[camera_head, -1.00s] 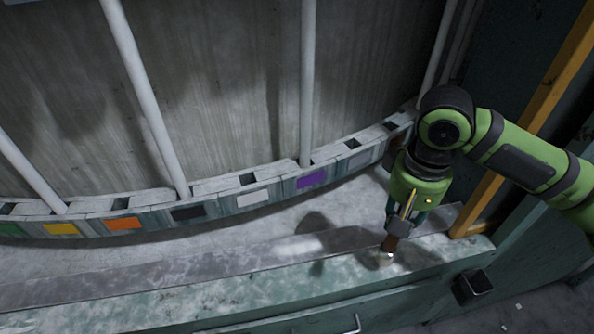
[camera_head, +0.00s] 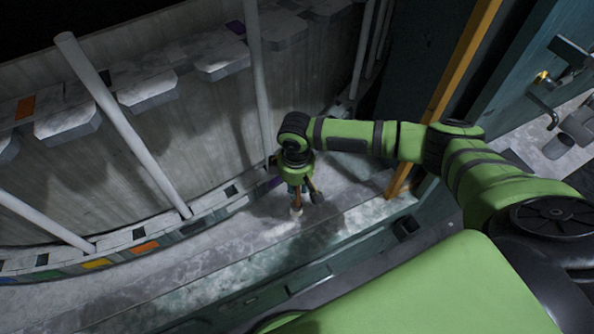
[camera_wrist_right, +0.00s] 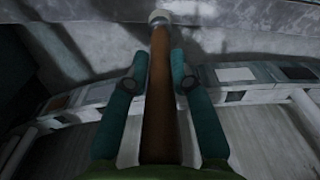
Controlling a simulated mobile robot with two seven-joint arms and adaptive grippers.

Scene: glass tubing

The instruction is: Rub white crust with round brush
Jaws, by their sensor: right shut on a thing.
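My right gripper (camera_head: 303,189) is in the middle of the head view, low over the pale ledge beside the curved wall. In the wrist view it (camera_wrist_right: 158,80) is shut on the round brush (camera_wrist_right: 159,110), which has a long brown handle and a small pale round end. The brush's pale end (camera_head: 297,211) points down towards the ledge in the head view; I cannot tell if it touches. Whitish patches mottle the ledge (camera_head: 180,268); I cannot tell which of them is the white crust. My left gripper is out of view.
A curved row of blocks with coloured plates, such as an orange one (camera_head: 145,247) and a yellow one (camera_head: 97,264), runs along the wall's foot. White poles (camera_head: 125,125) rise in front of the wall. An orange post (camera_head: 462,75) stands right of my right gripper.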

